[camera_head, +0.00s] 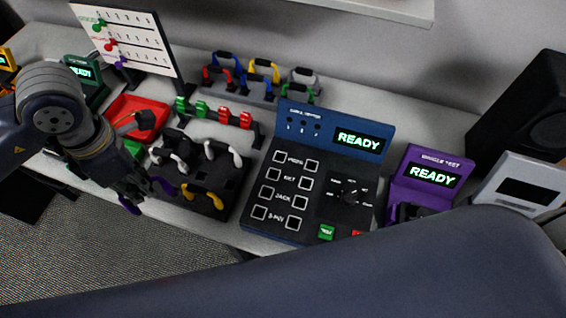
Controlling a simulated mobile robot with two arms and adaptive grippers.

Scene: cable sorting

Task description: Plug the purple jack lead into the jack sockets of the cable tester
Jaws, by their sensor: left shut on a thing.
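My left gripper (143,194) is low over the table's front edge, left of the cable tester. It is shut on the purple jack lead (128,206). One purple end shows below the fingers and another purple part (165,186) to their right; the middle is hidden by the fingers. The cable tester (257,231) is a blue and black box with a READY screen (359,141). Its row marked JACK has a left socket (266,191) and a right socket (301,202), both uncovered. My right gripper is out of view.
A black tray (221,186) with white and yellow leads lies between my left gripper and the tester. Behind are a red tray (151,105), red and green clips (224,115) and a rack of coloured leads (240,92). A purple tester (402,190) stands right. My arm crosses the foreground.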

